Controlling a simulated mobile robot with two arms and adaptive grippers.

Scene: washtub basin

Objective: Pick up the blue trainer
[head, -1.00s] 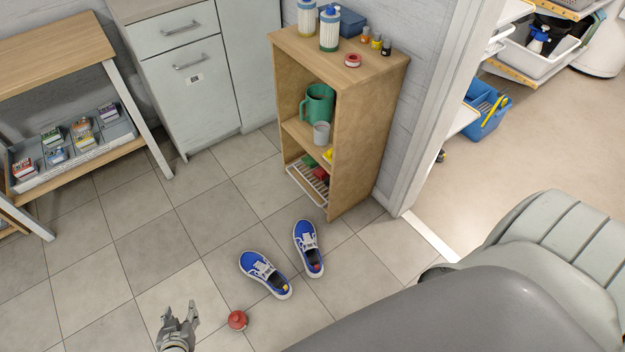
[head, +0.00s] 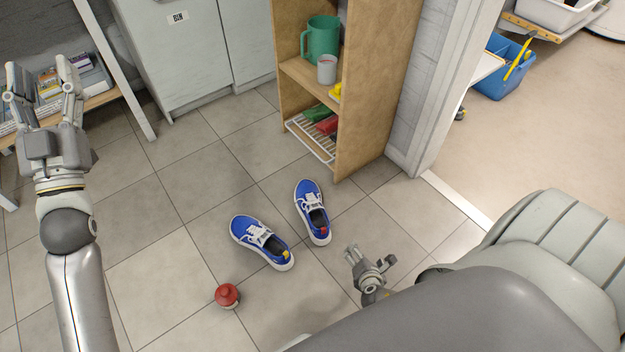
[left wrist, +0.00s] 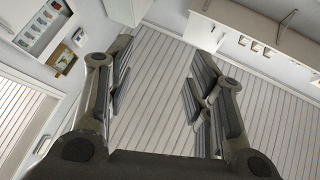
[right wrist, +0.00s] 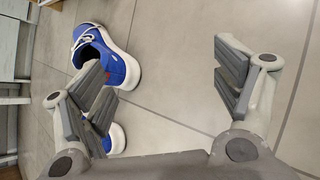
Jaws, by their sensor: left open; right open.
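Two blue trainers with white laces and soles lie on the tiled floor in the head view. The left trainer (head: 262,242) has a yellow heel tab; the right trainer (head: 312,211) has a red one. My right gripper (head: 369,256) is open and empty, just right of and nearer than the right trainer. In the right wrist view, one blue trainer (right wrist: 90,38) is partly behind the left finger, and a piece of another white-soled shoe shows below it. My left gripper (head: 43,84) is open and empty, raised at the far left, away from the trainers.
A red round object (head: 227,296) lies on the floor near the left trainer. A wooden shelf unit (head: 365,100) with a green jug (head: 321,40) and a wire rack stands behind the trainers. A grey doorway post is at the right. Floor left of the trainers is clear.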

